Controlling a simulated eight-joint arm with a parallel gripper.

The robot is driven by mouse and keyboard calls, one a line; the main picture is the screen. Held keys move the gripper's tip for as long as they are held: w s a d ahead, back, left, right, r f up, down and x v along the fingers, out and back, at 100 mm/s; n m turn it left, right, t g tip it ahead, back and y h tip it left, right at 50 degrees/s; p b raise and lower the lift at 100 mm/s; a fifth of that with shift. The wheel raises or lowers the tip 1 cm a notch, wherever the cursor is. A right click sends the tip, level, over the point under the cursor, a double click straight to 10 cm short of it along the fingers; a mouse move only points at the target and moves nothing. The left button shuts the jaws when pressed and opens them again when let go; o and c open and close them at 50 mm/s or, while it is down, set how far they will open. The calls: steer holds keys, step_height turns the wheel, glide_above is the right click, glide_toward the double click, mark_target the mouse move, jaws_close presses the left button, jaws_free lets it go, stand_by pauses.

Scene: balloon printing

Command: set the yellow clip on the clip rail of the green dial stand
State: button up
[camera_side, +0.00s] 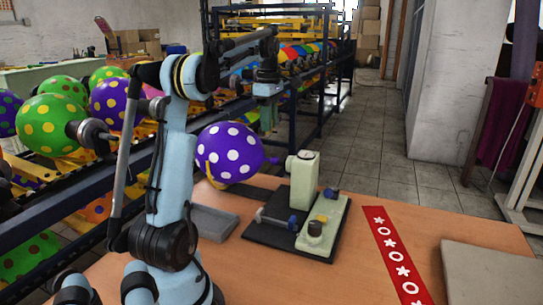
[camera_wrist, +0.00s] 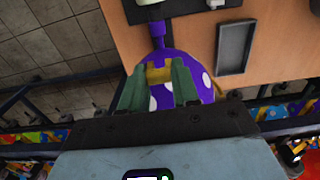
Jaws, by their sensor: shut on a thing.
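My gripper (camera_wrist: 158,76) is shut on the yellow clip (camera_wrist: 159,73), which shows between its green fingers in the wrist view. In the side view my gripper (camera_side: 268,118) hangs high, behind and left of the green dial stand (camera_side: 304,180). The clip cannot be made out there. The stand has a pale green upright and a low base, with a small yellow piece and a dark round knob on the base. I cannot make out its clip rail clearly. A purple balloon with white dots (camera_side: 229,153) is beside the stand, and it lies behind the clip in the wrist view (camera_wrist: 188,66).
The stand is on a black plate (camera_side: 262,236) on the wooden table. A grey tray (camera_side: 214,222) lies to its left. A red patterned strip (camera_side: 396,250) and a grey slab (camera_side: 490,272) are to its right. Racks with balloons stand behind the table.

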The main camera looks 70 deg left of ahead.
steer(key=d+f, duration=0.6)
steer(key=f, duration=0.1)
glide_above(276, 220)
step_height(276, 220, down, 7)
steer(key=shift+s+r, duration=0.1)
steer(key=shift+f, duration=2.55)
steer(key=shift+f, duration=1)
steer(key=o, duration=1)
